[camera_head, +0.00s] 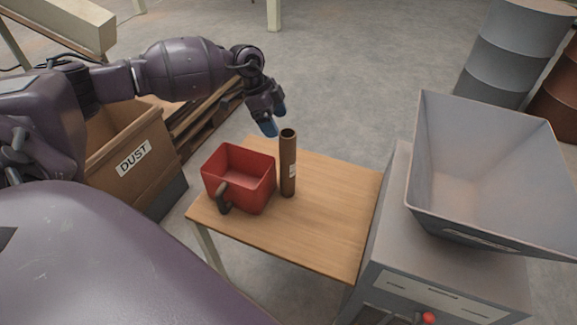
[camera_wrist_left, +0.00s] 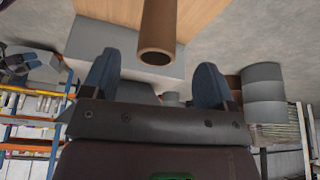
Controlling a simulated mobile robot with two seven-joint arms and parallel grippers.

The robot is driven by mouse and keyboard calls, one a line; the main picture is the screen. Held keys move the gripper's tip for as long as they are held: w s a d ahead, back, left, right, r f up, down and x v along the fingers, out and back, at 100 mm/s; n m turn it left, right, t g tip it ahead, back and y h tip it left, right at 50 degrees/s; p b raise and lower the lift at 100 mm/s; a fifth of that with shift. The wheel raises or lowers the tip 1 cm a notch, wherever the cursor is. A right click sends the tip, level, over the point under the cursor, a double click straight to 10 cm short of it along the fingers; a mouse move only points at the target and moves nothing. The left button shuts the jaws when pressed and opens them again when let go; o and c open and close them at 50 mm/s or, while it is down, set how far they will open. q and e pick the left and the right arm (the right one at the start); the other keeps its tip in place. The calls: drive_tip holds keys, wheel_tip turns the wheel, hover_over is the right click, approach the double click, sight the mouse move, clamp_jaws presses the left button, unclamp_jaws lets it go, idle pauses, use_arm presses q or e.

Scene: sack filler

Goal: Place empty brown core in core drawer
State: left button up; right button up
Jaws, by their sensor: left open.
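The empty brown core (camera_head: 288,165) stands upright on the wooden table, just right of the red scoop. It is a hollow tube with a small pale label. My left gripper (camera_head: 274,114) is open, near the core's top and slightly behind it in the head view. In the left wrist view the core (camera_wrist_left: 158,28) shows its open end, centred sideways between the two blue fingers (camera_wrist_left: 157,80), with clear gaps to both. A grey cabinet (camera_head: 440,290) at the right has a labelled front; I cannot tell whether this is the core drawer. My right gripper is out of view.
A red scoop (camera_head: 238,180) with a dark handle sits on the wooden table (camera_head: 335,215). A brown DUST bin (camera_head: 130,155) stands at the left. A grey hopper (camera_head: 485,165) tops the cabinet. Drums (camera_head: 510,50) stand behind. The table's right part is clear.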

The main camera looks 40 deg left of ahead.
sight(288, 139)
use_arm(q)
drive_tip(key=x, duration=0.2)
drive_tip(key=b+x, duration=0.1)
drive_tip(key=x, duration=0.4)
drive_tip(key=shift+d+r, duration=0.1)
drive_tip(key=shift+d, duration=0.25)
drive_tip(key=shift+r, duration=0.1)
drive_tip(key=c, duration=1.2)
